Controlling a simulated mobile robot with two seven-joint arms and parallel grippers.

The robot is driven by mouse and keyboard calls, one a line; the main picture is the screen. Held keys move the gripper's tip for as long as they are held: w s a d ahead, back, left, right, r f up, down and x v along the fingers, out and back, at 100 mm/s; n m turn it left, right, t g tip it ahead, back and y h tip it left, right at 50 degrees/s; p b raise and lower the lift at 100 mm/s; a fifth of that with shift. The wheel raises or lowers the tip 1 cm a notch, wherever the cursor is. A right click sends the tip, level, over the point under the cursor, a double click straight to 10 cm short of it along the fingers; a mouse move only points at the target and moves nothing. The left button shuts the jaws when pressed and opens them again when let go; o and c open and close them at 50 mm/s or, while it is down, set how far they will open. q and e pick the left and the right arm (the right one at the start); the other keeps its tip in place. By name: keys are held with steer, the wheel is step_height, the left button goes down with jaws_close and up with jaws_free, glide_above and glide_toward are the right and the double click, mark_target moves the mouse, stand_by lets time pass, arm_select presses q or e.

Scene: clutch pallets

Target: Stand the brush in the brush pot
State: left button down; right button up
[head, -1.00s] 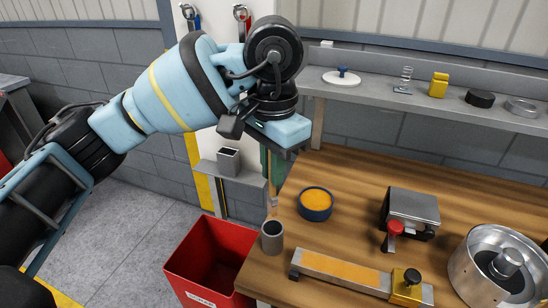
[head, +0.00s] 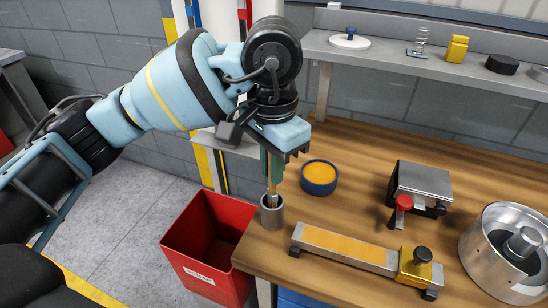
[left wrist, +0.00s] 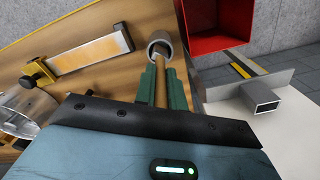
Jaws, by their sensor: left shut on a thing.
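The brush (head: 273,188) is upright, its tan wooden handle between the green fingers of my left gripper (head: 272,172). The grey cylindrical brush pot (head: 271,218) stands upright at the left front edge of the wooden bench. The brush's lower end overlaps the pot's mouth in the head view. In the left wrist view, the brush (left wrist: 160,88) runs from the fingers (left wrist: 161,76) toward the open mouth of the pot (left wrist: 153,40). How deep its end sits inside cannot be told. My right gripper is not in view.
A dark blue bowl of orange material (head: 319,178) stands close right of the pot. A long block with an orange top (head: 343,247) lies in front. A red bin (head: 205,245) stands left of the bench. A metal box (head: 420,183) and a steel pot (head: 508,255) are farther right.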

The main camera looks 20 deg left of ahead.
arm_select(q)
steer(key=shift+f+b, duration=0.35)
steer(key=shift+f, duration=0.45)
steer(key=c, duration=1.4)
jaws_free()
step_height(320, 180, up, 8)
steer(key=shift+f, duration=0.1)
